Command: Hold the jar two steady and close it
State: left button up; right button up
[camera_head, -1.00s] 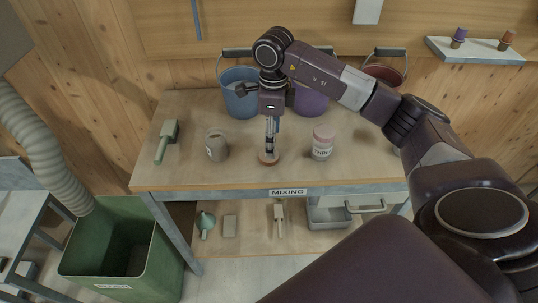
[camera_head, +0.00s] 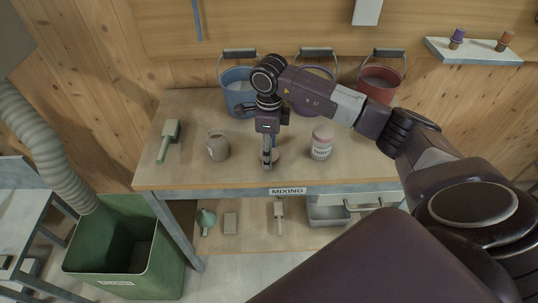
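A grey jar (camera_head: 218,148) stands upright on the table, left of my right gripper, and its top looks open. A second jar (camera_head: 321,143), with a pink lid on it and a lettered label, stands to the right. The frames do not show which one is jar two. A small brownish disc like a lid (camera_head: 276,156) lies on the table between the jars, partly hidden by my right gripper. My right gripper (camera_head: 267,164) points down at the disc's left edge. Its fingers overlap in this view, so the gap is not clear. My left gripper is not in view.
Blue (camera_head: 238,103), purple and red (camera_head: 376,88) buckets stand at the back of the table (camera_head: 180,178). A green bin (camera_head: 130,265) stands on the floor. A lower shelf holds a funnel and other tools.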

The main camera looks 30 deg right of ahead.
jog(key=c, duration=0.4)
jog(key=shift+c, duration=0.2)
notch_tip(320, 180, up, 20)
jog(key=b, duration=0.1)
dwell(0.4)
